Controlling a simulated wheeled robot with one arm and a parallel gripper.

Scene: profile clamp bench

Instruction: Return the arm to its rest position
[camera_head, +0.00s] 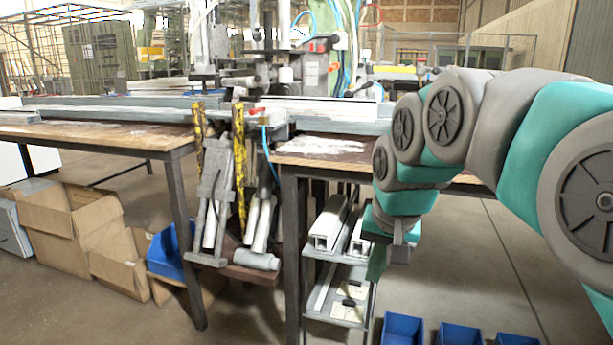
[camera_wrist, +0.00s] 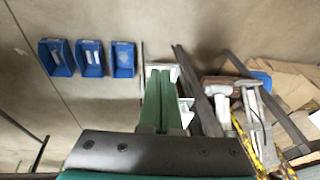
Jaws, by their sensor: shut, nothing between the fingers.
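My gripper (camera_head: 376,264) hangs at the end of my grey and teal arm, right of centre in the head view, in front of the bench and beside the shelf rack. Its fingers point down. In the wrist view the two green fingers (camera_wrist: 160,102) lie side by side and touch, with nothing between them. The arm is bent, coming in from the right edge and reaching left and down.
The clamp bench (camera_head: 100,135) stands behind. A shelf rack (camera_head: 341,312) with white profiles is close left of my gripper. Blue bins (camera_head: 403,329) (camera_wrist: 90,58) sit on the floor. Cardboard boxes (camera_head: 62,230) lie at the left.

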